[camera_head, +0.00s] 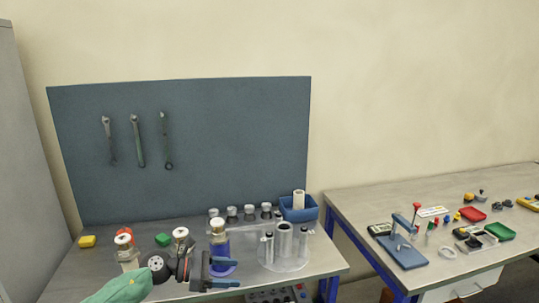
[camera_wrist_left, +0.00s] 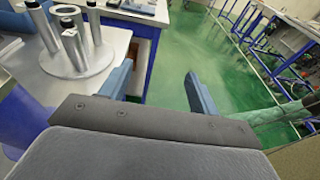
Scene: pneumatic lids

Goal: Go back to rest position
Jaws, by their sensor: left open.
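My left gripper (camera_head: 238,272) is in the lower middle of the head view, at the front edge of the left workbench (camera_head: 325,262). Its two blue fingers are apart with nothing between them. In the left wrist view the open fingers (camera_wrist_left: 158,78) have green floor between them. A round clear-looking stand with grey upright cylinders (camera_head: 284,240) is on the bench just right of the gripper; it also shows at upper left in the left wrist view (camera_wrist_left: 78,45). A jar with blue contents and a metal lid (camera_head: 218,235) stands just behind the gripper. My right gripper is not in view.
Several small metal-topped jars (camera_head: 249,213) line the back of the bench beside a blue bin (camera_head: 300,212). A blue board with wrenches (camera_head: 200,140) stands behind. A second bench (camera_head: 350,205) with a blue press (camera_head: 402,252) and small parts is at right, across a gap.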

